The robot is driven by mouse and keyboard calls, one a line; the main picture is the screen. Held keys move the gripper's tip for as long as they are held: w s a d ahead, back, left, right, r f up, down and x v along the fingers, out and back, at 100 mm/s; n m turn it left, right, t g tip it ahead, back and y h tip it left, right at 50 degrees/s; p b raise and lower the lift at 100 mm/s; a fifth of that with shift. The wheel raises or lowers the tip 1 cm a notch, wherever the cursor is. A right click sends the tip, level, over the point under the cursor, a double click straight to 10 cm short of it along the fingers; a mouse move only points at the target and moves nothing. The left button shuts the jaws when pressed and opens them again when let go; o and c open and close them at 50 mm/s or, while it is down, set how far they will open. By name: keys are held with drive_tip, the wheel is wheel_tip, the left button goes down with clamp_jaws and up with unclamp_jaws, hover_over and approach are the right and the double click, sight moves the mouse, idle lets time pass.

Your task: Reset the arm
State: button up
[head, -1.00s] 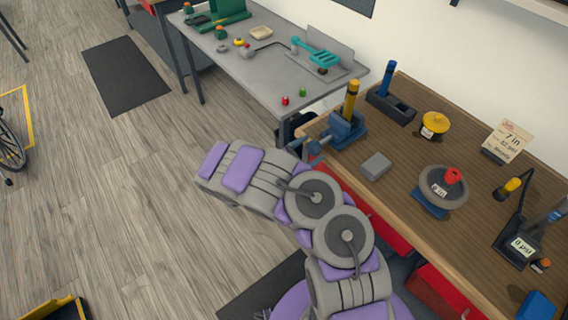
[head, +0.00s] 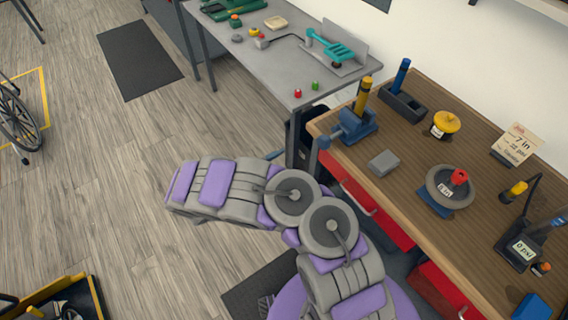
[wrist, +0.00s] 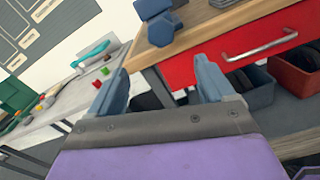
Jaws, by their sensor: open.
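My arm, grey with purple panels, is folded in the lower middle of the head view, in front of the wooden workbench (head: 455,130). My gripper (wrist: 160,88) shows in the wrist view with its two blue-grey fingers spread apart. Nothing is between the fingers. It faces the gap between the grey table (wrist: 60,118) and the wooden workbench with a red drawer (wrist: 240,48).
A wheelchair (head: 18,118) is at the left. The wooden floor (head: 95,190) left of my arm is clear.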

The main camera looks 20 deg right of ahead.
drive_tip(key=shift+d, duration=0.1)
idle(0.3)
drive_tip(key=s+d+r+m+g+y, duration=0.1)
drive_tip(key=s+d+r+m+g, duration=0.4)
drive_tip(key=r, duration=0.4)
drive_tip(key=s+d+r+m+g, duration=0.3)
drive_tip(key=d+r+m+g, duration=0.2)
drive_tip(key=d+r, duration=0.25)
drive_tip(key=s+r+m+g+y, duration=0.2)
drive_tip(key=s+r+m+y, duration=0.45)
drive_tip(key=s, duration=0.55)
drive_tip(key=s+a+r+m+t+y, duration=0.2)
drive_tip(key=s+a+t+y, duration=0.2)
drive_tip(key=s+a+y, duration=0.5)
drive_tip(key=s+a, duration=0.4)
drive_tip(key=s, duration=0.1)
drive_tip(key=shift+r, duration=0.2)
drive_tip(key=shift+s+y, duration=0.1)
drive_tip(key=shift+y, duration=0.15)
drive_tip(key=shift+c, duration=0.3)
